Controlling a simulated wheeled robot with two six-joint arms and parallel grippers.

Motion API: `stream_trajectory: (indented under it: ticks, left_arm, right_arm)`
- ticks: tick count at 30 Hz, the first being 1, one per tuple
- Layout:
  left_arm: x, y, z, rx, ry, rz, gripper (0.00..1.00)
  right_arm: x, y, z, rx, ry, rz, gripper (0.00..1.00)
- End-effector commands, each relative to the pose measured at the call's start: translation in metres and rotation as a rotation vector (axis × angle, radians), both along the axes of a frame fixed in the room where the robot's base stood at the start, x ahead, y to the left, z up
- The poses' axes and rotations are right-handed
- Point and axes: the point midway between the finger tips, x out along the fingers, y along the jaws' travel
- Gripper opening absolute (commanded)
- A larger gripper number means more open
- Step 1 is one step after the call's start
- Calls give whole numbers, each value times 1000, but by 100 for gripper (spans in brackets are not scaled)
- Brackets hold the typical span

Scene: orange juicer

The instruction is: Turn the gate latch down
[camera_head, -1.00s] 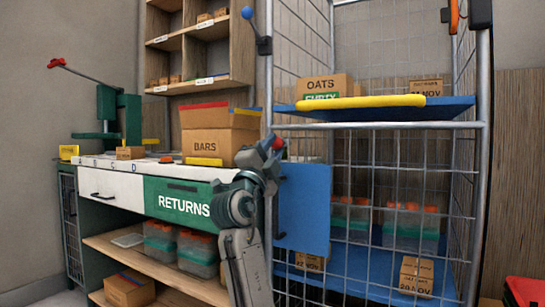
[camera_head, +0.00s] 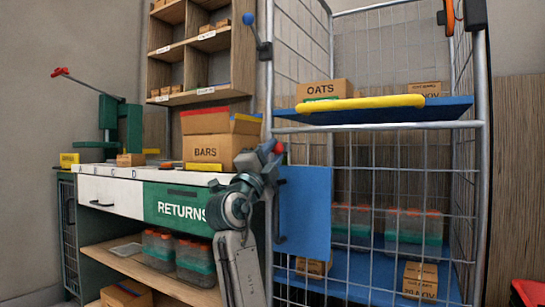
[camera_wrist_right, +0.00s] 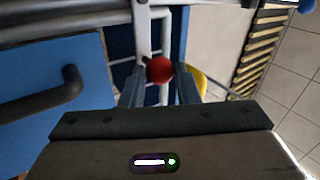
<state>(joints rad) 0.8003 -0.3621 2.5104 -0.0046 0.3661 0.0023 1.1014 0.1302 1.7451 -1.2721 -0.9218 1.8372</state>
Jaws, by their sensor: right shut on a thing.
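The gate latch shows as a red ball knob (camera_head: 279,148) at the left post of the wire cage, just above the blue panel (camera_head: 304,212). My right gripper (camera_head: 270,150) is at the knob, its arm rising from below. In the right wrist view the red knob (camera_wrist_right: 159,69) sits between the two fingertips, and the right gripper (camera_wrist_right: 160,82) is shut on it. A pale metal bar runs behind the knob there. The rest of the latch is hard to make out. My left gripper is not in view.
A blue shelf (camera_head: 450,108) with a yellow front edge (camera_head: 360,102) holds an OATS box (camera_head: 325,90). A blue ball knob (camera_head: 249,19) is higher on the cage post. The RETURNS counter (camera_head: 110,196) with a BARS box (camera_head: 212,150) stands left of my arm.

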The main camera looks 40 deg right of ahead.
Motion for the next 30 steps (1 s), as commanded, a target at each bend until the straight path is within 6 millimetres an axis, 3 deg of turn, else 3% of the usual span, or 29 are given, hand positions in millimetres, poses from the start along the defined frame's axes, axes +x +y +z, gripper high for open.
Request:
stream_trajectory:
  ticks: [9,10,13,23,30]
  left_arm:
    - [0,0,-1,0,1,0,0]
    - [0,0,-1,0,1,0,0]
    - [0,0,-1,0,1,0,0]
    - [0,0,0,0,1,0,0]
    - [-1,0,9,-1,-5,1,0]
  right_arm:
    - [0,0,-2,4,2,-2,0]
    - [0,0,-2,4,2,-2,30]
    - [0,0,-2,3,1,-2,50]
    - [0,2,-3,2,1,0,50]
    - [-10,30,-22,5,2,4,50]
